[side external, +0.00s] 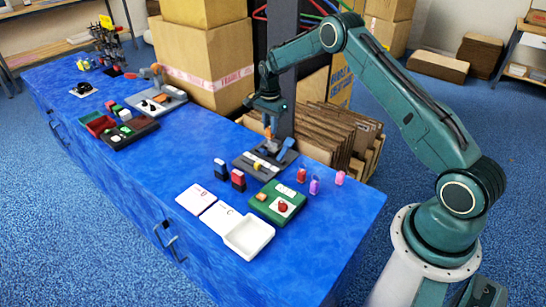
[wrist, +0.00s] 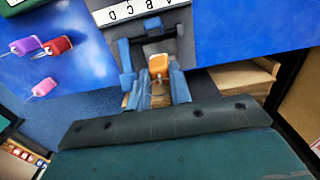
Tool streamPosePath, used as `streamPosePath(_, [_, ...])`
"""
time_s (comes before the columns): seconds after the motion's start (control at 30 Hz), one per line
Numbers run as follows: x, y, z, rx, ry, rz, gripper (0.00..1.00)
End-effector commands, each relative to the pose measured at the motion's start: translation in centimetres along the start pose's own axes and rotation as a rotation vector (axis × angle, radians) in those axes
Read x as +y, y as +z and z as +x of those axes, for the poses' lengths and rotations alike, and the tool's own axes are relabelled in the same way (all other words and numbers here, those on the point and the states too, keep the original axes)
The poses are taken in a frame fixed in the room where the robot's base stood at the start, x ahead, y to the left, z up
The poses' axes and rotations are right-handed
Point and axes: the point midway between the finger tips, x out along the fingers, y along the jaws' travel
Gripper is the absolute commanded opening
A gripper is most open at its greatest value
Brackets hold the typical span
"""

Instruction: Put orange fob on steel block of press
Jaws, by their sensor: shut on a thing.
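The orange fob (wrist: 158,66) is between the two blue fingers of my gripper (wrist: 155,88) in the wrist view, and the gripper is shut on it. In the side view the orange fob (side external: 267,131) hangs below my gripper (side external: 268,118), over the back part of the press (side external: 244,164). The press has a dark base with a pale lettered strip (wrist: 125,11) and blue-grey parts (side external: 286,149). The steel block cannot be clearly made out, and the fob and fingers cover part of the press. I cannot tell the gap under the fob.
Red (side external: 301,175), purple (side external: 314,186) and pink (side external: 340,178) fobs lie right of the press. Cardboard sheets (side external: 340,130) stand behind the table.

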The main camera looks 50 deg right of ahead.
Motion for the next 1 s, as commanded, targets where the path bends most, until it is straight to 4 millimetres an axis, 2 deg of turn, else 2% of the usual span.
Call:
streamPosePath(0.4, [0.1,0.0,4.0,-0.001,0.002,0.0,0.0])
streamPosePath(0.9, [0.0,0.0,4.5,0.0,0.001,0.0,0.0])
streamPosePath(0.93, [0.0,0.0,4.5,0.0,0.0,0.0,0.24])
streamPosePath(1.0, [0.0,0.0,4.5,0.0,0.0,0.0,0.38])
